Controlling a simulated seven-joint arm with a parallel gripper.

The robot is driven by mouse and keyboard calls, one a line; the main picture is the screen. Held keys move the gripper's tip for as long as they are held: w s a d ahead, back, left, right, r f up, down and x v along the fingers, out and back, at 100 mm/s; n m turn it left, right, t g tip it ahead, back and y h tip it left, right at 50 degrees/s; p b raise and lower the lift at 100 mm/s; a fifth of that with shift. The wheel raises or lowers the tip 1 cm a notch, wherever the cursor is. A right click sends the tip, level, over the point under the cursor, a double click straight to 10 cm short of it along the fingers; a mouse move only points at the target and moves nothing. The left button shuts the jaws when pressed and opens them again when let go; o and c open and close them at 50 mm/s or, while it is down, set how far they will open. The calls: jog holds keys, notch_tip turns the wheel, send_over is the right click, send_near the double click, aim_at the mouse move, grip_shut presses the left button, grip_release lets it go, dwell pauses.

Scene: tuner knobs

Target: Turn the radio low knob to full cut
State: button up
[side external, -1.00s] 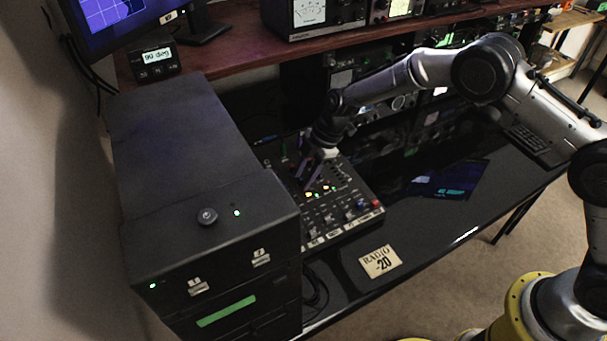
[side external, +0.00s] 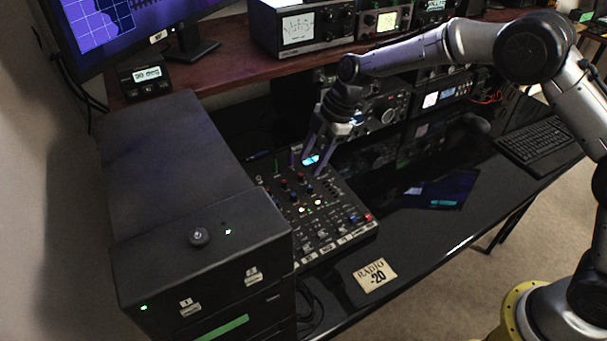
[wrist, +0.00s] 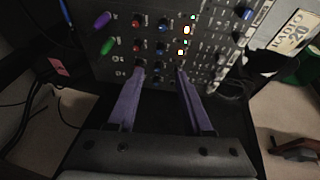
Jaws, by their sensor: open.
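The black mixer panel (side external: 338,222) lies on the desk beside the dark cabinet, with rows of small red, blue and grey knobs and lit yellow and green buttons. In the wrist view, red and blue knobs (wrist: 162,46) stand just past my fingertips, with a purple knob (wrist: 102,20) and a green knob (wrist: 108,45) to the left. Which knob is the radio low knob is too small to read. My gripper (side external: 307,170) is open above the panel's back part, fingers apart. In the wrist view my gripper (wrist: 160,71) shows nothing held between its fingers.
A card reading "RADIO -20" (side external: 375,275) lies on the desk in front of the mixer. The dark cabinet (side external: 200,235) stands close on the left. Radio equipment (side external: 385,110) stands behind. A small display (side external: 145,78) reads 90 deg.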

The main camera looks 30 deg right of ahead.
jog(key=shift+v, duration=1.45)
